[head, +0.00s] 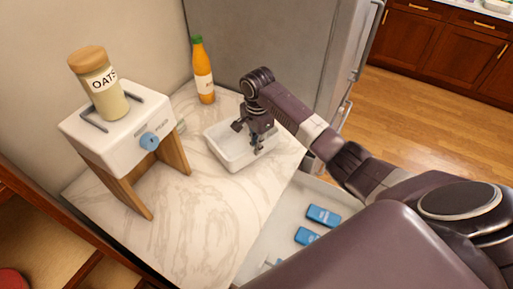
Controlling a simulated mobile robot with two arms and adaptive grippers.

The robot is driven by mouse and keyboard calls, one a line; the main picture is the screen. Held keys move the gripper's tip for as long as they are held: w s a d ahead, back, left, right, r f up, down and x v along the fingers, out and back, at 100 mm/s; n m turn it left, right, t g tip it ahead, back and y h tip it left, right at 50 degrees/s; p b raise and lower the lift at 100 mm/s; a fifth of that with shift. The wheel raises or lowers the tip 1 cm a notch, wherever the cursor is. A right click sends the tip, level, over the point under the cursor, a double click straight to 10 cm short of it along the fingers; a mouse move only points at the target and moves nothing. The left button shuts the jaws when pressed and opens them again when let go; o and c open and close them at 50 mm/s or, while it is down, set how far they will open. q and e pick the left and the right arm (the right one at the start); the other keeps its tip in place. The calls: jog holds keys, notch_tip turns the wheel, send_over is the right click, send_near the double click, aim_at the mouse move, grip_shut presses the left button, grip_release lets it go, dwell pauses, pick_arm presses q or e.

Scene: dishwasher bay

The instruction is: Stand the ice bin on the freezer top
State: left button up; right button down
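A white rectangular open-topped bin (223,152), which looks like the ice bin, stands upright on a pale marbled top (190,235), probably the freezer top. My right gripper (248,138) points down over the bin, with its fingers spread apart at or just inside the bin's opening. I see nothing between the fingers. I cannot tell whether a finger touches the bin. The gripper and wrist hide part of the bin's far right side. My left gripper is not in view.
A white dispenser (110,150) with a blue knob and wooden legs stands at left, carrying an oats jar (104,92). An orange bottle (203,80) stands behind the bin. Below the front edge, an open drawer (285,215) holds blue packs (323,215). The front marble is clear.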

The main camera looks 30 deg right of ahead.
jog(key=shift+f, duration=0.75)
jog(key=shift+f, duration=0.1)
jog(key=c, duration=2.2)
grip_release()
jog(key=shift+o, duration=0.2)
notch_tip(320, 180, up, 7)
jog(key=shift+f+b, duration=0.1)
jog(key=shift+b, duration=1.15)
notch_tip(320, 180, up, 6)
jog(key=shift+s+f+p, duration=0.1)
jog(key=shift+f+p, duration=0.1)
jog(key=shift+p, duration=0.3)
jog(key=shift+f, duration=0.1)
